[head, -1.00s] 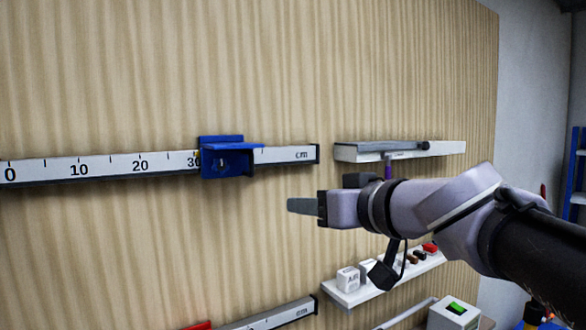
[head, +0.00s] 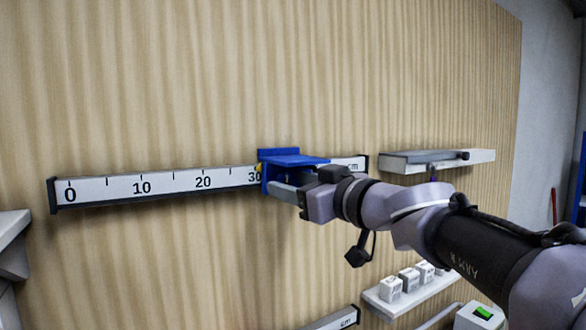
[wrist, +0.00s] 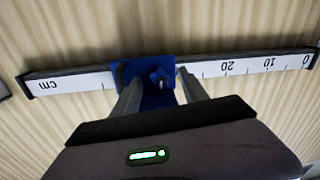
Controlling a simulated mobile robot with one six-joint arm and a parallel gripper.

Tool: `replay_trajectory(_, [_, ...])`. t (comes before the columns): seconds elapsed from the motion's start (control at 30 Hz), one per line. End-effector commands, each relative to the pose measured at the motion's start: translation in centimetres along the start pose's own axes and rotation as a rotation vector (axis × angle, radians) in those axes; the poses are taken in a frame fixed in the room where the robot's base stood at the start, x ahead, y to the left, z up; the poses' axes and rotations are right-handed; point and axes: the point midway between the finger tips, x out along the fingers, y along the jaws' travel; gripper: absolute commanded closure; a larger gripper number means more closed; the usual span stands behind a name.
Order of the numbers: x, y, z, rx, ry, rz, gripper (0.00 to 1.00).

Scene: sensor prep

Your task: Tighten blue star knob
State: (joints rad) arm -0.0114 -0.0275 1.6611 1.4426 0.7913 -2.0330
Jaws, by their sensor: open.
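The blue star knob (wrist: 159,76) shows in the wrist view on the face of a blue slider bracket (wrist: 130,70). The bracket (head: 292,158) sits on a white centimetre rail just past the 30 mark in the head view. My gripper (wrist: 160,88) is open, with one grey finger on each side of the knob and the fingertips close to the bracket. I cannot tell whether they touch it. In the head view the gripper (head: 282,190) is in front of the bracket, and the knob is hidden there.
The rail (head: 160,185) runs across the wooden wall panel. A white shelf (head: 440,162) with a grey bar is to the right. A lower shelf (head: 400,296) holds several white blocks. A grey shelf edge (head: 12,240) stands at the far left. The wall above the rail is clear.

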Motion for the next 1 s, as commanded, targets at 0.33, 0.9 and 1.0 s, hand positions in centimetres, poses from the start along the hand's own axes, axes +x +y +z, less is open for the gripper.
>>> replay_trajectory(0.33, [0.21,0.04,0.07,0.0,0.0,0.002,0.48])
replay_trajectory(0.9, [0.2,0.03,0.16,0.013,0.001,0.002,1.0])
replay_trajectory(1.0, [0.2,0.0,0.33,0.04,0.004,0.003,1.0])
